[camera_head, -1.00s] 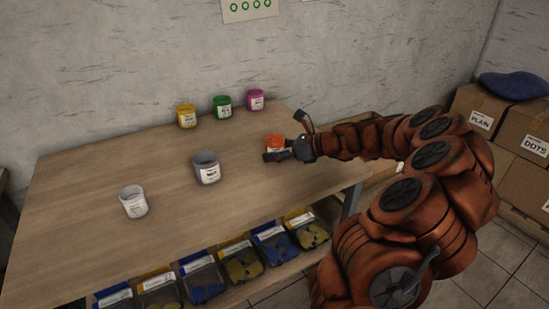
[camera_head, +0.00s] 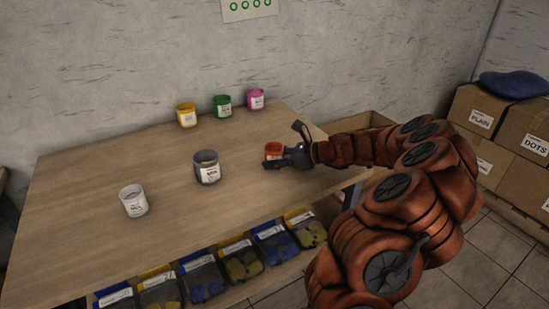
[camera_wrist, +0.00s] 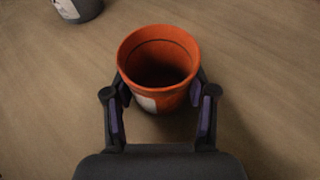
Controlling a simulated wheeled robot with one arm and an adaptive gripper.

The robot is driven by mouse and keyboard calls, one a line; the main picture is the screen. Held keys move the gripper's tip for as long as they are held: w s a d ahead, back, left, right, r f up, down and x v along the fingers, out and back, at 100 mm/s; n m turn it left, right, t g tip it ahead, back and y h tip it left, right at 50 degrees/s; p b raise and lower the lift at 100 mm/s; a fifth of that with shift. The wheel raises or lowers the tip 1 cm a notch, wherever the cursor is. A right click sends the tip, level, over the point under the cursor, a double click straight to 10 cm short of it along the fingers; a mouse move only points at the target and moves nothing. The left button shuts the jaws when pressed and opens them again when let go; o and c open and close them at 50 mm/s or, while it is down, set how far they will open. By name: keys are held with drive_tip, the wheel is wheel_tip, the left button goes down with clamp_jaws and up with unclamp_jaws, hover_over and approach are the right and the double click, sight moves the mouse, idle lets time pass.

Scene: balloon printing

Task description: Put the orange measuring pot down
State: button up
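The orange measuring pot (camera_head: 273,149) is at the right end of the wooden table, upright, its lower part partly hidden by a finger. The wrist view looks into the orange pot (camera_wrist: 158,85); its inside is dark, and a white label shows low on its side. My gripper (camera_head: 285,147) has one finger on each side of the pot. In the wrist view the finger pads (camera_wrist: 160,98) press against its sides. I cannot tell whether the pot's base touches the table top.
On the table (camera_head: 110,165) stand a grey pot (camera_head: 207,174), a white pot (camera_head: 133,207), and yellow (camera_head: 186,121), green (camera_head: 222,111) and pink (camera_head: 256,104) pots at the back. Bins of balloons (camera_head: 240,264) sit below the front edge.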

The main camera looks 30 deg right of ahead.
drive_tip(key=o, duration=0.4)
drive_tip(key=shift+r, duration=0.15)
